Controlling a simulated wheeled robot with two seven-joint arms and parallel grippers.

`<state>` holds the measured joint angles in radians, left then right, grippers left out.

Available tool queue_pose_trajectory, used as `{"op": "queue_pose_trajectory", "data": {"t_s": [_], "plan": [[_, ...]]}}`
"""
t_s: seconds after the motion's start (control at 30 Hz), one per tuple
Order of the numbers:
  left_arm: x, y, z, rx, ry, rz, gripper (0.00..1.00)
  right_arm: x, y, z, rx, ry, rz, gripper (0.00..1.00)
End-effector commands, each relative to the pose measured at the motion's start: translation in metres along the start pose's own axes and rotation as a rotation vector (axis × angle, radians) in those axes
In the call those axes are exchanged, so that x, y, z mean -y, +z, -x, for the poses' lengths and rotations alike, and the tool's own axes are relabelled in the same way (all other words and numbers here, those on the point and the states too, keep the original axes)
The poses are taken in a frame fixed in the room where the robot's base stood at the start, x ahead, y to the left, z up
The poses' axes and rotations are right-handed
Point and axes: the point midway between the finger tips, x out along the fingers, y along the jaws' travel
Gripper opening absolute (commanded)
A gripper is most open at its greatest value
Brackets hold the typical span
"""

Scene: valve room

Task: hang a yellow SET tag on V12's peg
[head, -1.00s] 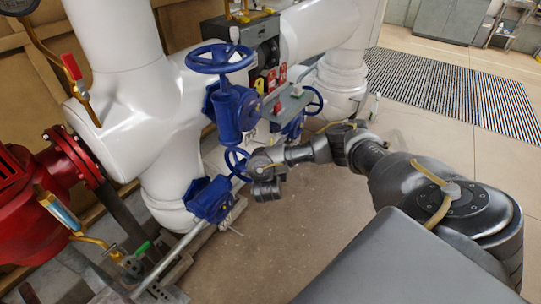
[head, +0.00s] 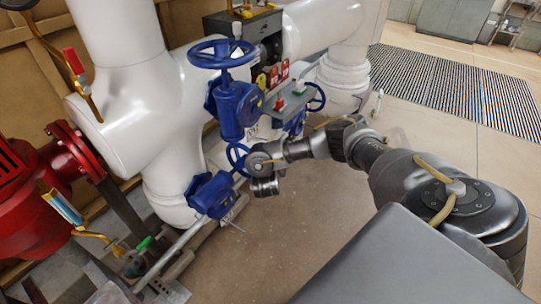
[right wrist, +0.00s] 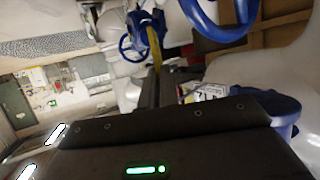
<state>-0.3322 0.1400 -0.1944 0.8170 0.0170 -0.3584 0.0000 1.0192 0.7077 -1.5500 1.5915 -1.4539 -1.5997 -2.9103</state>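My right gripper is at the end of the arm from the right, beside the blue handwheels; its fingertips are hidden in the head view. In the right wrist view its dark fingers (right wrist: 153,88) look together, with a yellow strip at their tips, seen nearly edge-on, which looks like a yellow tag (right wrist: 180,66). A yellow tag (head: 261,81) and red tags (head: 273,77) hang by the dark box behind the valves. Blue valves stand upright (head: 236,108) and lower down (head: 212,194). I cannot read which is V12, and no peg is clear. My left gripper is out of view.
A small grey shelf (head: 297,104) with red and green items sits just beyond my right wrist. White pipes (head: 110,120) and a red pump body (head: 30,215) fill the left. The floor (head: 260,240) in front is clear. A striped mat (head: 450,90) lies at back right.

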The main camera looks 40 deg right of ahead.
Motion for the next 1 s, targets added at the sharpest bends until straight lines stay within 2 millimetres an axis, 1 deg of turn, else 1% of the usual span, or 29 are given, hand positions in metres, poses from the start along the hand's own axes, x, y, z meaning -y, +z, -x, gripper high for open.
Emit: {"op": "queue_pose_trajectory", "data": {"t_s": [0.43,1.0], "plan": [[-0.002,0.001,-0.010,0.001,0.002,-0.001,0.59,0.011,-0.002,-0.007,-0.001,0.000,0.000,0.00],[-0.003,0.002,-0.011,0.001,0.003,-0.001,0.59,0.013,-0.003,-0.008,-0.001,0.000,0.000,0.00]]}}
